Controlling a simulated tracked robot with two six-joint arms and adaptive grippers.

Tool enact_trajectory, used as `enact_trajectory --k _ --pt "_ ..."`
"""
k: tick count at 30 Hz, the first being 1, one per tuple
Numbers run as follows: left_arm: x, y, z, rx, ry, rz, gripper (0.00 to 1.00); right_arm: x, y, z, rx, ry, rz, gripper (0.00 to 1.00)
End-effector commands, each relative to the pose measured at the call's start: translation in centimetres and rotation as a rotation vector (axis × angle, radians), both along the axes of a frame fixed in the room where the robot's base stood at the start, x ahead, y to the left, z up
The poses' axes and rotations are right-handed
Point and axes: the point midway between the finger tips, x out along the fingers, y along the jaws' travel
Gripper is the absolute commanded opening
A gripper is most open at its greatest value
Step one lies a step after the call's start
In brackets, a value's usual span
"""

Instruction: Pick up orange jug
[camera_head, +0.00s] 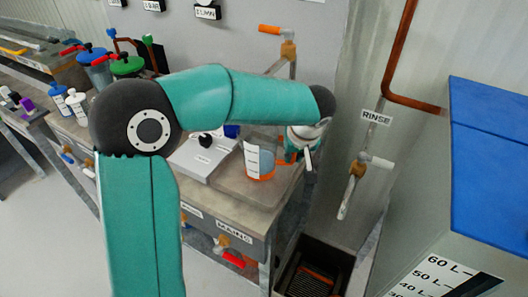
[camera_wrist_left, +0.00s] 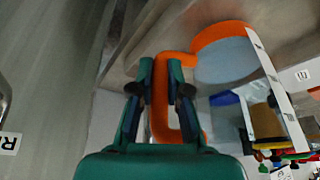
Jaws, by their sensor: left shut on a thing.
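The orange jug (camera_head: 260,172) has a clear, bluish body, a white scale strip and an orange base; it appears upright at the tray on the bench. I cannot tell whether its base touches the tray. In the left wrist view the jug (camera_wrist_left: 226,60) shows its round bluish end, orange rim and orange handle. My left gripper (camera_wrist_left: 163,72) is shut on the handle, with a finger on each side of it. In the head view my left gripper (camera_head: 296,152) is at the jug's right side, partly hidden by my wrist. My right gripper is not in view.
A pipe with an orange-handled tap (camera_head: 288,48) stands behind. Several bottles stand at left. The RINSE pipe (camera_head: 358,168) and a blue-topped tank (camera_head: 490,160) are at right.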

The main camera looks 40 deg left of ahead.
Motion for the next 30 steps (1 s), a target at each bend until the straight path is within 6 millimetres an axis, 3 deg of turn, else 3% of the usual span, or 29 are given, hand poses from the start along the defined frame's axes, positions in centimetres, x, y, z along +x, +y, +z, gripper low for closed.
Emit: enact_trajectory --k 17,30 --pt "0.0 0.0 0.8 0.001 -0.002 0.0 0.0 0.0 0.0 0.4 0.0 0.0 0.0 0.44" --pt "0.0 0.1 4.1 0.001 -0.004 0.002 0.0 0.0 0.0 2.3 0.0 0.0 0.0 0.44"
